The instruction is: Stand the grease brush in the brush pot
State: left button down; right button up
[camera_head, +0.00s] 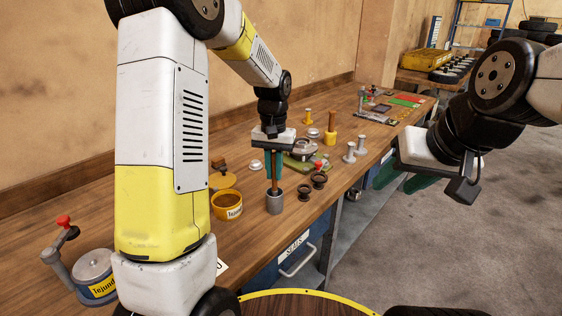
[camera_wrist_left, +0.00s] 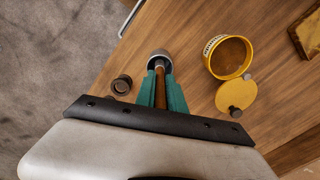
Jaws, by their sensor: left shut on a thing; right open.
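The grease brush (camera_head: 275,175) is a slim brown stick held upright between the teal fingers of my left gripper (camera_head: 274,172). The brush pot (camera_head: 275,205) is a small grey cylinder on the bench directly below. The brush's lower end is at the pot's mouth and appears to be inside it; how deep is hidden. In the left wrist view the brush (camera_wrist_left: 160,85) runs from between the fingers (camera_wrist_left: 161,90) to the grey pot (camera_wrist_left: 158,53). My right gripper (camera_head: 405,182) is open and empty, off the bench's front edge at the right.
Grey pegs (camera_head: 355,151) and a yellow block with a brown handle (camera_head: 330,135) stand farther along.

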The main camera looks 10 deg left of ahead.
aim_at(274, 154)
pick_arm(q)
jog(key=c, duration=1.3)
grip_release()
jog(key=shift+c, duration=0.2)
jog(key=shift+r, duration=0.1)
notch_tip(274, 154, up, 7)
jog(key=shift+r, duration=0.3)
